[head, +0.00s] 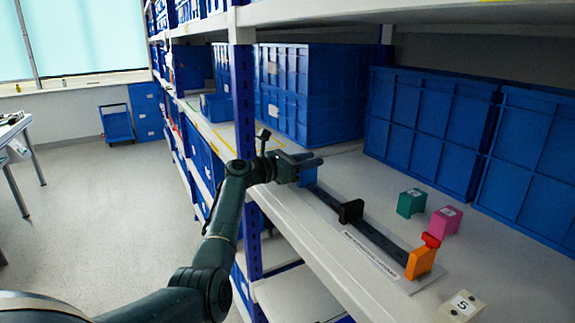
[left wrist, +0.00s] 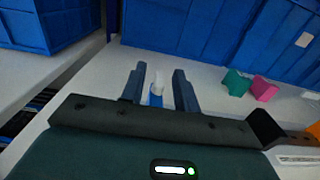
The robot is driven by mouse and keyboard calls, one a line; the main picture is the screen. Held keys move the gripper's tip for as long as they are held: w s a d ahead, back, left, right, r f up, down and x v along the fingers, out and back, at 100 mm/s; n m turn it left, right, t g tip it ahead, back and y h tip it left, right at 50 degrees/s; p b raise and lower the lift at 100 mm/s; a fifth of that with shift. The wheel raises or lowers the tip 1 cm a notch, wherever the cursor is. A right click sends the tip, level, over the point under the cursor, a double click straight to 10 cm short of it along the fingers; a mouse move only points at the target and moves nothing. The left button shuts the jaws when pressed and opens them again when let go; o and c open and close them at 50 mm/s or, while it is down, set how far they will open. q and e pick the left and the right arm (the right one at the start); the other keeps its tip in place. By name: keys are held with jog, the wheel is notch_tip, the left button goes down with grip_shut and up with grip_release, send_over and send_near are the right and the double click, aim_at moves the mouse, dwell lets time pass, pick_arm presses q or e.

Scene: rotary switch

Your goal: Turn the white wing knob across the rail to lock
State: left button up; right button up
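The white wing knob (left wrist: 158,88) stands between the two fingers of my left gripper (left wrist: 159,82), with a small gap on each side, atop a blue block (left wrist: 156,100). In the head view my left gripper (head: 316,160) is open, over the far end of the dark rail (head: 383,239); it hides the knob there. The blue block (head: 308,176) shows just below the fingers. A black slider (head: 350,210) sits mid-rail. An orange block (head: 421,263) with a red knob (head: 431,240) is at the near end. My right gripper is out of view.
Blue crates (head: 430,125) line the shelf's back.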

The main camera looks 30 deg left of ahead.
pick_arm(q)
jog(key=v, duration=1.1)
jog(key=shift+s+a+f, duration=0.1)
jog(key=shift+a, duration=0.05)
jog(key=shift+s+a, duration=0.2)
jog(key=shift+s, duration=0.2)
